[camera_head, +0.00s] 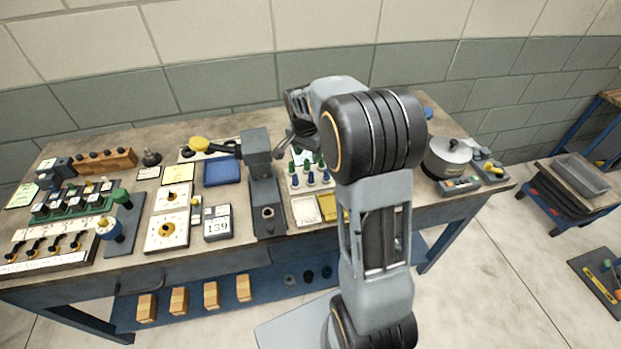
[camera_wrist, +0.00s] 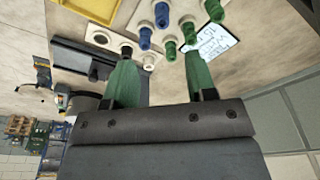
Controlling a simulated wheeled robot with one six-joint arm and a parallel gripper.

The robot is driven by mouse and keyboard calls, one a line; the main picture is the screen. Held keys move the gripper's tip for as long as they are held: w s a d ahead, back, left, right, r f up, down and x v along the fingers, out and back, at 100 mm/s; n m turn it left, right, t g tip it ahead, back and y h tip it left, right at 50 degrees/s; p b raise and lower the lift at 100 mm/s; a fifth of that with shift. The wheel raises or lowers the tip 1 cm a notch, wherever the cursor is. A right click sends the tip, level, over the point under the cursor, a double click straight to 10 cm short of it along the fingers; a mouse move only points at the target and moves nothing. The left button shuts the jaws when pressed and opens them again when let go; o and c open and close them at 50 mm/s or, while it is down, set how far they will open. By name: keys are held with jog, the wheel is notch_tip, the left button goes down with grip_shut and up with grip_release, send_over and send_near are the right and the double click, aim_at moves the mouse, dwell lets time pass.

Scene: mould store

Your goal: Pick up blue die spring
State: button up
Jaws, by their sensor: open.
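Blue die springs stand upright in a row at the front of a pale board (camera_head: 298,190); the middle one (camera_head: 311,178) has blue neighbours on both sides. Green springs (camera_head: 307,164) stand in a row behind them. In the wrist view, blue springs (camera_wrist: 161,15) show near the top, with green springs (camera_wrist: 170,50) closer to my fingers. My gripper (camera_wrist: 160,65) is open, its green fingers wide apart, with no spring held. It points towards the board, and the distance to it is hard to judge. In the head view my arm hides part of the bench beside the board.
A grey upright press-like device (camera_head: 257,150) stands just left of the board. A yellow tray (camera_head: 328,207) and a white tray (camera_head: 305,212) lie in front. A lidded pot (camera_head: 447,157) is at the right. A blue tray (camera_head: 222,173) and crowded fixtures fill the left.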

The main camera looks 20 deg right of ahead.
aim_at(311, 173)
jog(key=f, duration=0.6)
jog(key=shift+w+d+p, duration=0.25)
jog(key=shift+d+p, duration=0.1)
jog(key=shift+w+d+f+p, duration=0.15)
jog(key=shift+f+p, duration=0.15)
jog(key=shift+f, duration=0.6)
jog(key=shift+w+d+f+p, duration=0.15)
jog(key=shift+f+p, duration=0.1)
jog(key=shift+f, duration=0.6)
jog(key=shift+w+d+f+p, duration=0.15)
jog(key=shift+f+p, duration=0.15)
jog(key=shift+f, duration=0.6)
grip_shut()
